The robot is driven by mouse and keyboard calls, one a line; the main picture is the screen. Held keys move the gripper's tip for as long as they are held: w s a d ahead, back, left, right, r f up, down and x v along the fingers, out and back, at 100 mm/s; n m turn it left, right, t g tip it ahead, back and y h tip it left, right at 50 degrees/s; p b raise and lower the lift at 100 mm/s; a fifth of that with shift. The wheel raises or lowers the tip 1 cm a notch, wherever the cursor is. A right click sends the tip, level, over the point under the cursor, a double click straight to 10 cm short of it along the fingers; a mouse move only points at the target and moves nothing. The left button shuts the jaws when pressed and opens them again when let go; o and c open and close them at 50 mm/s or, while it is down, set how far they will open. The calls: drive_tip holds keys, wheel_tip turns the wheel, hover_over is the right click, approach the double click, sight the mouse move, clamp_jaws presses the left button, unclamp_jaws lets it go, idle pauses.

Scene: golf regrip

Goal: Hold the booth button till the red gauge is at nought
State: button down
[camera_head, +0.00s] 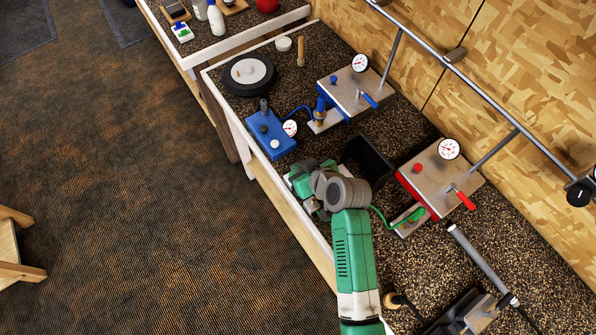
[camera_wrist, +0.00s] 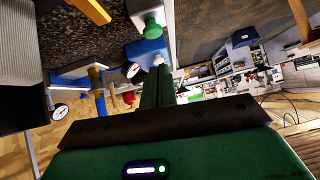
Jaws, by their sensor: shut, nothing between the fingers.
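The red box (camera_head: 438,178) stands at the right of the bench, with a round white gauge (camera_head: 448,149) on it and a red lever (camera_head: 465,200) at its side. The gauge's needle is too small to read. My gripper (camera_head: 303,184) is over the bench's front edge, partly hidden by my wrist. In the wrist view its green fingers (camera_wrist: 158,72) are shut and empty. A green button (camera_wrist: 152,27) on a pale block shows beyond the fingertips; I cannot tell whether they touch it. I cannot tell for sure which button is the booth's.
A blue box (camera_head: 270,133) with a small gauge (camera_head: 290,128) and a blue-sided station (camera_head: 347,92) stand behind my gripper. A black bin (camera_head: 368,160) is beside my wrist. A metal rail (camera_head: 450,67) runs along the wooden wall.

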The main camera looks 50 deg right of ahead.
sight(291, 172)
wheel_tip(291, 172, down, 4)
drive_tip(key=shift+w+a+r, duration=0.1)
drive_tip(key=shift+r, duration=0.05)
idle(0.3)
wheel_tip(291, 172, down, 3)
drive_tip(key=shift+r+b, duration=0.2)
drive_tip(key=shift+b, duration=0.85)
drive_tip(key=r+p, duration=0.4)
drive_tip(key=shift+s+r, duration=0.2)
drive_tip(key=shift+r, duration=0.2)
drive_tip(key=v, duration=1)
drive_tip(key=shift+w+r, duration=0.1)
